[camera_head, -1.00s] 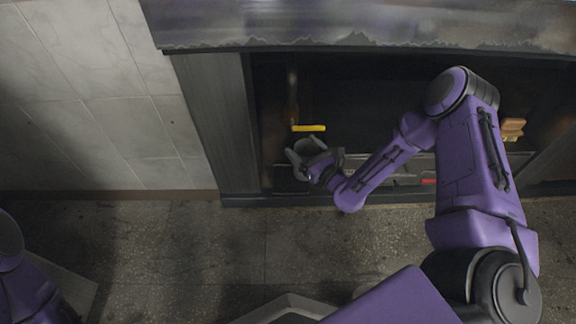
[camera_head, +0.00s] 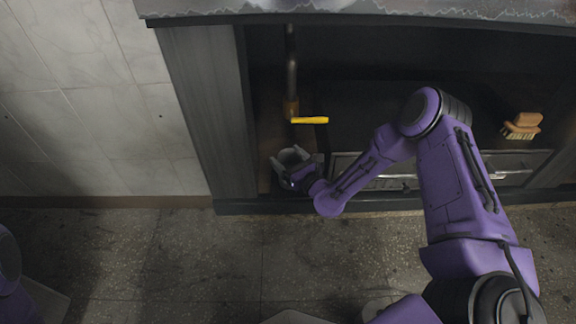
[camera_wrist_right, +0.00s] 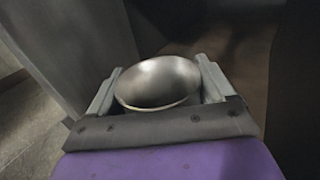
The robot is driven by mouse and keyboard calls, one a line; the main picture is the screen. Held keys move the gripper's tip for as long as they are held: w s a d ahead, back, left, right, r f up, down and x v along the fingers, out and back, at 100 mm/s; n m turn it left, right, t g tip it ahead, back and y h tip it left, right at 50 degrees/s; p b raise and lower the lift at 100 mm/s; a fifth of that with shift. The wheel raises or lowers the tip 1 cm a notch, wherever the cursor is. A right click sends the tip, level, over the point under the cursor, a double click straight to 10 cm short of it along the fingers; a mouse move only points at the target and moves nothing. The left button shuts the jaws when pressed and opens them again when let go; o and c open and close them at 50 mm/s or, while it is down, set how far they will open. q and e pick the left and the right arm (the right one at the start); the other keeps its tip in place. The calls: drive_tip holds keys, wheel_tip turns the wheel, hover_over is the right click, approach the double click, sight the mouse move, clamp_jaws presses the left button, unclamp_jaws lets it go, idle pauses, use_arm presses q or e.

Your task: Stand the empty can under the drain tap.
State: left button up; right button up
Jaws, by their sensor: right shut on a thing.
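The empty can (camera_head: 292,156) is a grey metal cylinder with an open top, low in the cupboard bay at the left. My right gripper (camera_head: 289,162) is shut on it, one finger on each side. In the right wrist view the can (camera_wrist_right: 160,82) shows its bare metal inside, between the fingers of the right gripper (camera_wrist_right: 158,88). The drain tap (camera_head: 292,106) is a brass fitting on a vertical pipe with a yellow lever (camera_head: 309,120). In the head view the can lies just in front of the tap. Whether the can touches the floor of the bay is unclear. My left gripper is out of view.
The bay's left side panel (camera_head: 208,110) stands close to the can. The counter edge (camera_head: 350,18) overhangs the bay.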

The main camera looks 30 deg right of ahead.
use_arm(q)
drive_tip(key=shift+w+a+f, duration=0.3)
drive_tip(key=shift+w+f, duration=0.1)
use_arm(e)
drive_tip(key=shift+f, duration=0.4)
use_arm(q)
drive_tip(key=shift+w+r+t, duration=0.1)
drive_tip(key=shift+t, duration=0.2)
use_arm(e)
drive_tip(key=shift+r, duration=0.1)
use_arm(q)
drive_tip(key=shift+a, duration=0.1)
